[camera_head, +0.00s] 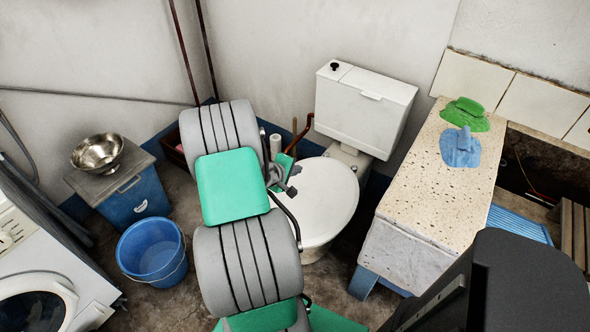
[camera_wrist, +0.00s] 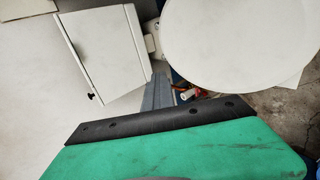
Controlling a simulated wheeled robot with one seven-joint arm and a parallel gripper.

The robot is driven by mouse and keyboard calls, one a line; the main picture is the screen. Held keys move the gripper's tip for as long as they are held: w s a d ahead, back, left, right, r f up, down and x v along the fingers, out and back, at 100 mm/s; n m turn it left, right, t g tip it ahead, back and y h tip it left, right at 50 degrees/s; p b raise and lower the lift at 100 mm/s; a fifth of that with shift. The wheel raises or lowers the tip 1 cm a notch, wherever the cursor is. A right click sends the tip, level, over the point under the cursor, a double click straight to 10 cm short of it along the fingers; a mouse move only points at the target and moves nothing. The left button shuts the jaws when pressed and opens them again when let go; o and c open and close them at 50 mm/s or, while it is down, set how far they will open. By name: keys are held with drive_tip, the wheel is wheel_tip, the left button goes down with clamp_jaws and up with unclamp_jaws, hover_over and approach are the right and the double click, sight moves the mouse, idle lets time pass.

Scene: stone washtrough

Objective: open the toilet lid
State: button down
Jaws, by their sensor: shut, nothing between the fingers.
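The toilet lid (camera_head: 326,200) is a smooth white oval lying flat and closed on the bowl, in front of the white cistern (camera_head: 365,112). In the wrist view the lid (camera_wrist: 245,40) fills the upper right, and the cistern (camera_wrist: 105,55) stands at the upper left. My gripper (camera_head: 292,182) is at the lid's left edge, shut and empty; I cannot tell whether it touches the lid. My arm hides part of the area left of the bowl. In the wrist view my gripper (camera_wrist: 158,88) shows as a narrow grey shape below the lid.
A speckled stone counter (camera_head: 425,185) stands close on the right, with a green cloth (camera_head: 467,113) and a blue cloth (camera_head: 460,147) on it. A blue bucket (camera_head: 151,250), a blue cabinet (camera_head: 133,196) with a metal bowl (camera_head: 97,152), and a washing machine (camera_head: 50,270) are left.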

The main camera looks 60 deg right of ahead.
drive_tip(key=c, duration=2.1)
unclamp_jaws()
drive_tip(key=shift+c, duration=0.2)
drive_tip(key=o, duration=0.7)
drive_tip(key=shift+a+r, duration=0.1)
drive_tip(key=v, duration=0.7)
drive_tip(key=shift+a+r, duration=0.15)
drive_tip(key=shift+a, duration=0.05)
drive_tip(key=shift+w, duration=0.15)
drive_tip(key=shift+c, duration=0.3)
